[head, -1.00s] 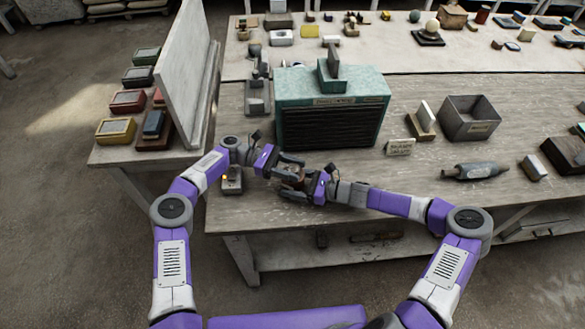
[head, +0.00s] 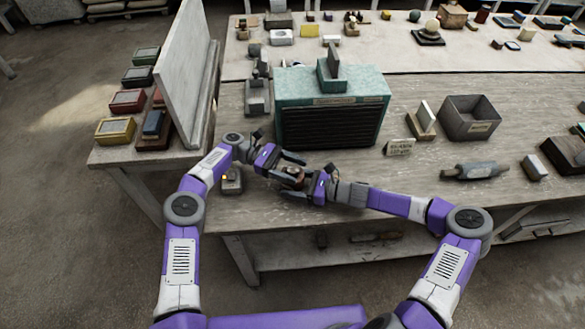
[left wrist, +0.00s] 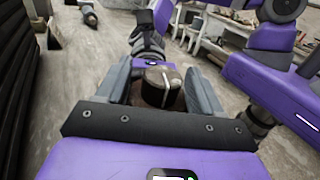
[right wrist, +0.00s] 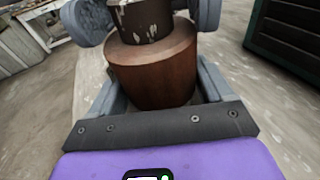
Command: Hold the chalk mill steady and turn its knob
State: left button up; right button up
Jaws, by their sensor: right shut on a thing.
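The chalk mill (head: 294,172) is held upright just above or at the table's front edge, small in the head view. In the right wrist view its reddish-brown wooden body (right wrist: 155,75) sits between my right gripper's fingers, with a dark, chalk-flecked knob (right wrist: 143,20) on top. My right gripper (head: 299,186) is shut on the body. My left gripper (head: 300,166) has its fingers on either side of the knob, with gaps visible in both wrist views, so it is open. In the left wrist view the knob's top (left wrist: 160,76) shows a white stripe.
A teal slatted cabinet (head: 331,110) stands just behind my grippers. A small grey box with a yellow light (head: 232,182) is by my left wrist.

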aim_at(294, 168)
pick_arm(q)
jog(key=shift+r, duration=0.1)
notch_tip(294, 168, up, 10)
jog(key=shift+f, duration=0.1)
dwell(0.4)
jog(key=shift+o, duration=0.2)
jog(key=shift+s+d+y, duration=0.15)
jog(key=shift+d+y, duration=0.05)
jog(key=shift+y, duration=0.1)
jog(key=s+d+f+t+y, duration=0.2)
jog(key=s+d+f+y, duration=0.15)
jog(key=y, duration=0.35)
jog(key=w+a+r+n+t+y, duration=0.4)
jog(key=r+t+y, duration=0.3)
jog(key=y, duration=0.1)
jog(key=f, duration=1.1)
jog(key=shift+s+d+f, duration=0.2)
jog(key=shift+f, duration=0.2)
